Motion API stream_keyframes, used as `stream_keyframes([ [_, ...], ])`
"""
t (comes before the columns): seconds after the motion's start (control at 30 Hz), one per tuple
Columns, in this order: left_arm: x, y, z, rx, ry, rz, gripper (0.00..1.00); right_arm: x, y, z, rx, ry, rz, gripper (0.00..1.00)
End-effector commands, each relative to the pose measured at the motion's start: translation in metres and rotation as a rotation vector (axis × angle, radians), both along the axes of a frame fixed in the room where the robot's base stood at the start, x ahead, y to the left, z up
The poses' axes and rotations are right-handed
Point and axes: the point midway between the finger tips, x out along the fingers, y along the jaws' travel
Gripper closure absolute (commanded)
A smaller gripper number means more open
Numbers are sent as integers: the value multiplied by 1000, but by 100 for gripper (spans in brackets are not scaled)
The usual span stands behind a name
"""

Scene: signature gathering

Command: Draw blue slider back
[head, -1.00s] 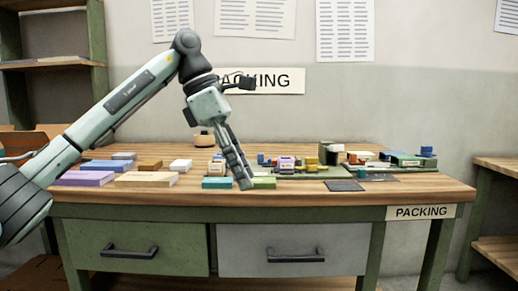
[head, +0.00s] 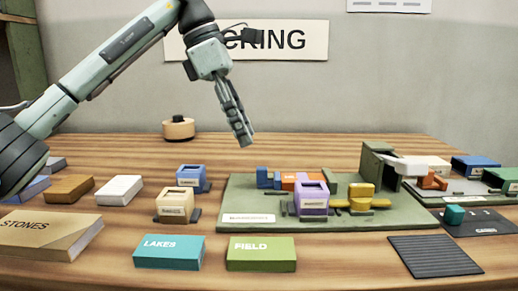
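A small blue piece (head: 263,178), which may be the blue slider, sits on the back left part of a green board (head: 240,197). It stands beside an orange block (head: 298,180) and behind a purple open-topped block (head: 311,198). A yellow stepped piece (head: 361,197) is further right on the board. My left gripper (head: 245,141) hangs in the air above and left of the blue piece, pointing down and apart from it. It holds nothing that I can see, and its fingers overlap from this side. My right gripper is out of view.
A green upright housing (head: 378,165) with a white part stands at the board's right. Teal (head: 169,252) and green (head: 261,253) boxes lie in front. Cream (head: 174,204) and blue (head: 191,178) blocks stand left. A ridged dark mat (head: 434,256) lies front right. The back table strip is mostly clear.

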Motion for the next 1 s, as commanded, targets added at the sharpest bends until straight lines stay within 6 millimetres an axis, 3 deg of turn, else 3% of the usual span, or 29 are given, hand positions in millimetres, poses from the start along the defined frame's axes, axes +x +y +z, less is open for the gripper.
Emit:
stream_keyframes([
  [0.17, 0, -3, -7, 1, 1, -1, 60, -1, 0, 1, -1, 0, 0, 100],
  [0.6, -1, -27, -65, 1, 1, -2, 60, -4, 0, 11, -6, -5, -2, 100],
  [1.0, -1, -30, -72, 0, 0, 0, 62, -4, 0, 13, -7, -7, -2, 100],
])
